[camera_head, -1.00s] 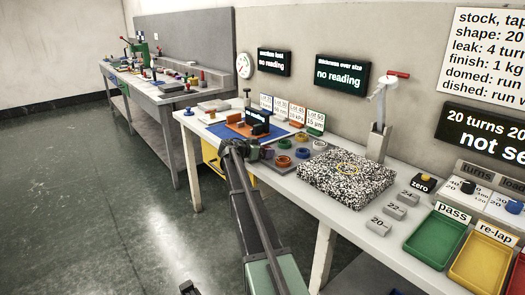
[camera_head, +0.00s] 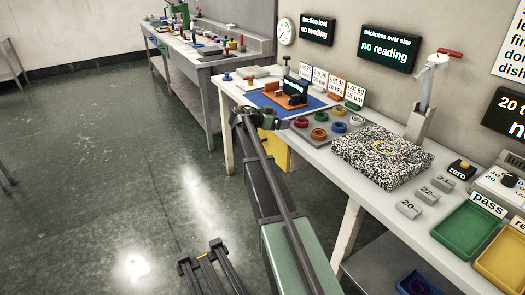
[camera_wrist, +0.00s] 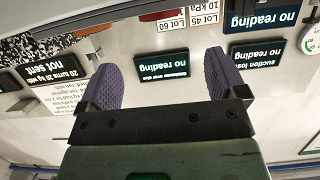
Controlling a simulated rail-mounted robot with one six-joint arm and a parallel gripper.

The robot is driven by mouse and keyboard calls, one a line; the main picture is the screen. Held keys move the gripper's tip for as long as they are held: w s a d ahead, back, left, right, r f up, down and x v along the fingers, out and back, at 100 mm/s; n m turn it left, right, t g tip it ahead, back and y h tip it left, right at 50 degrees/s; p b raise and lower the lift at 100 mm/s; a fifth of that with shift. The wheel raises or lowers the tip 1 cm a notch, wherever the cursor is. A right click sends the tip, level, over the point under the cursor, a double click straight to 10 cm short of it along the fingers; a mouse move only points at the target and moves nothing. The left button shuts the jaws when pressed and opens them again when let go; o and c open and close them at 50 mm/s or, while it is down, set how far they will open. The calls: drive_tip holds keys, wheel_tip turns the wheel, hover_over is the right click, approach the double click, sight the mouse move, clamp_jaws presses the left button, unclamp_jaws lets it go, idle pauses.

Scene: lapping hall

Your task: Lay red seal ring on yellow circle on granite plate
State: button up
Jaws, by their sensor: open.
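The red seal ring (camera_head: 301,122) appears to be the red one among several coloured rings on a grey tray, at its left side in the head view. The speckled granite plate (camera_head: 360,158) lies to the right of the tray, with a yellow circle (camera_head: 384,147) on its top and nothing on the circle. My gripper (camera_head: 284,124) is small and dark, close to the left edge of the ring tray. The wrist view shows its two purple fingers (camera_wrist: 164,82) wide apart with nothing between them, facing the wall signs. The rings do not show in that view.
A blue mat (camera_head: 270,104) with an orange fixture lies behind my gripper. Lot cards (camera_head: 335,84) stand behind the rings. Grey blocks (camera_head: 409,208), a green pass tray (camera_head: 466,232) and a yellow tray (camera_head: 505,258) lie right of the plate. A post (camera_head: 418,122) stands behind it.

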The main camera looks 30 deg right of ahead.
drive_tip(key=s+a+f+n+y, duration=0.4)
drive_tip(key=s+a+n, duration=0.2)
drive_tip(key=s+a, duration=0.4)
drive_tip(key=s+a+f+n+y, duration=0.4)
drive_tip(key=s+a, duration=0.7)
drive_tip(key=a, duration=0.3)
drive_tip(key=s+a+f+n+y, duration=0.4)
drive_tip(key=s+a+n+y, duration=0.2)
drive_tip(key=s+a, duration=0.4)
drive_tip(key=a+n, duration=0.1)
drive_tip(key=a, duration=0.2)
drive_tip(key=shift+s+n, duration=0.3)
drive_tip(key=shift+s, duration=0.05)
drive_tip(key=shift+a+y, duration=0.1)
drive_tip(key=shift+y, duration=0.2)
drive_tip(key=shift+c, duration=0.6)
drive_tip(key=shift+w, duration=0.1)
drive_tip(key=shift+c, duration=0.6)
